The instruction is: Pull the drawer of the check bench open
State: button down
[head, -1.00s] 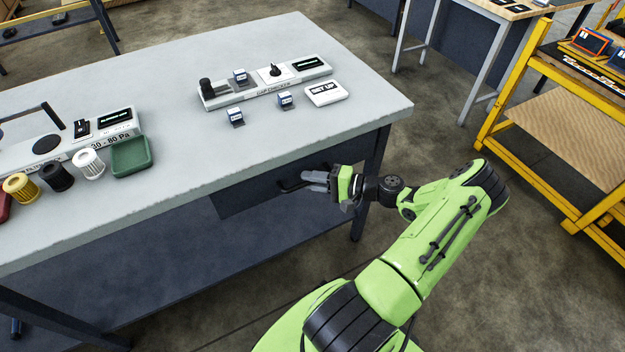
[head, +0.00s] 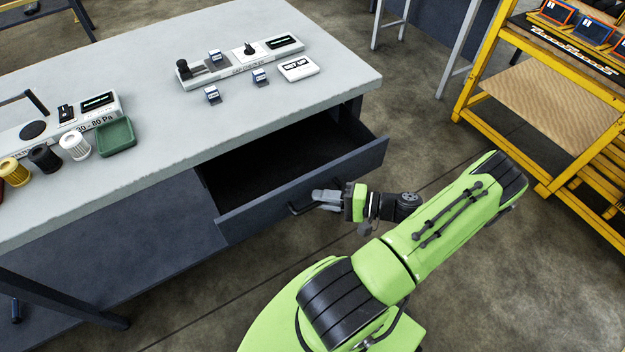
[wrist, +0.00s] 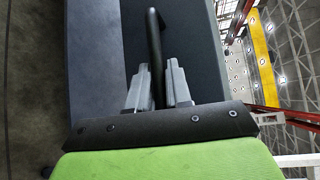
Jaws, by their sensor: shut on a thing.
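The check bench (head: 150,120) has a light grey top and a dark blue-grey drawer (head: 345,167) under its right part. The drawer stands out from the bench, and its dark inside looks empty where it shows. My gripper (head: 318,197) is at the drawer's front, shut on the black bar handle (head: 297,208). In the wrist view the handle (wrist: 154,50) runs between the two grey fingers (wrist: 158,88), with the drawer front behind it. Part of the handle is hidden by the fingers in the head view.
On the bench top are a gap checker (head: 240,62), a SET UP plate (head: 298,69), a green tray (head: 116,137) and several spools (head: 75,146). A yellow trolley (head: 550,100) stands at the right. The floor between it and the bench is clear.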

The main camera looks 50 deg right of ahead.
jog(key=s+a, duration=0.3)
jog(key=s, duration=0.6)
jog(key=shift+s+p, duration=0.35)
jog(key=shift+s, duration=0.05)
jog(key=c, duration=1.2)
grip_release()
jog(key=shift+d, duration=0.1)
jog(key=shift+o, duration=0.2)
jog(key=p+v, duration=0.1)
jog(key=v, duration=1.4)
jog(key=shift+s+d, duration=0.2)
jog(key=shift+s, duration=0.1)
jog(key=shift+r, duration=0.1)
